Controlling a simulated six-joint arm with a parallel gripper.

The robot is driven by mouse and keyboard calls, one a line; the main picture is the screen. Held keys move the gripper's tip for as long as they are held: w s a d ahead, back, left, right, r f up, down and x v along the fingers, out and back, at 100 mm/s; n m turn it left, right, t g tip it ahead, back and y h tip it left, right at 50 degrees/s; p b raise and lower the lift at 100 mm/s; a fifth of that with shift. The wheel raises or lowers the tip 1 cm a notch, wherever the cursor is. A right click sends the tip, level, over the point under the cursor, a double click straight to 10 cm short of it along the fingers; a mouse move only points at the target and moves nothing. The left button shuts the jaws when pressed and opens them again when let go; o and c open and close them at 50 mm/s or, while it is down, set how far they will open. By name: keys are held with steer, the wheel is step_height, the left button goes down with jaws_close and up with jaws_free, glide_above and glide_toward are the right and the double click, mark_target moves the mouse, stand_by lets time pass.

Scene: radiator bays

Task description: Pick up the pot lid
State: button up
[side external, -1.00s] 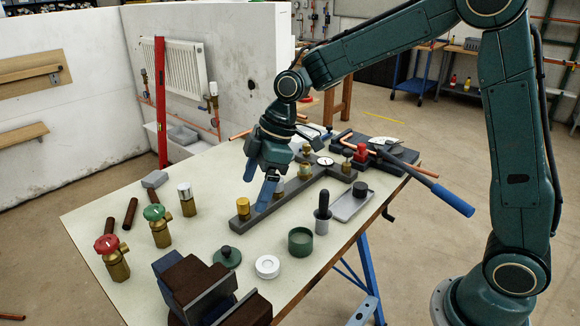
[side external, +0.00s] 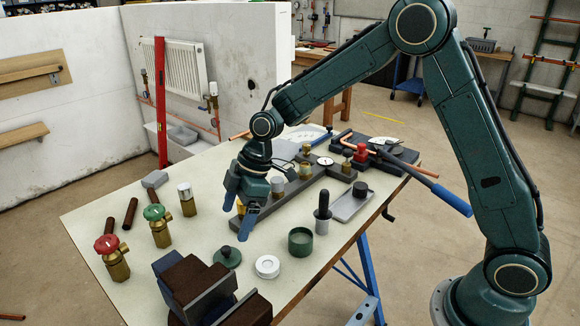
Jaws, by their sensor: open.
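The pot lid (side external: 226,257) is a dark green disc with a small dark knob on top. It lies on the pale tabletop, left of the open green pot (side external: 301,242) and the white ring (side external: 267,267). My gripper (side external: 238,220) is open and empty, with its blue fingers pointing down. In the picture it is just above and behind the lid, apart from it. The fingers hide part of the dark grey manifold bar.
Valves with a red (side external: 112,258) and a green handle (side external: 157,225) stand to the left. A black-topped grey tool (side external: 322,212) stands upright right of my gripper. The tabletop left of the lid is fairly clear.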

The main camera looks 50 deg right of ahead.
mark_target(226, 248)
steer(key=shift+x, duration=2.15)
steer(key=shift+a+f, duration=0.1)
steer(key=shift+x, duration=2.45)
steer(key=c, duration=1)
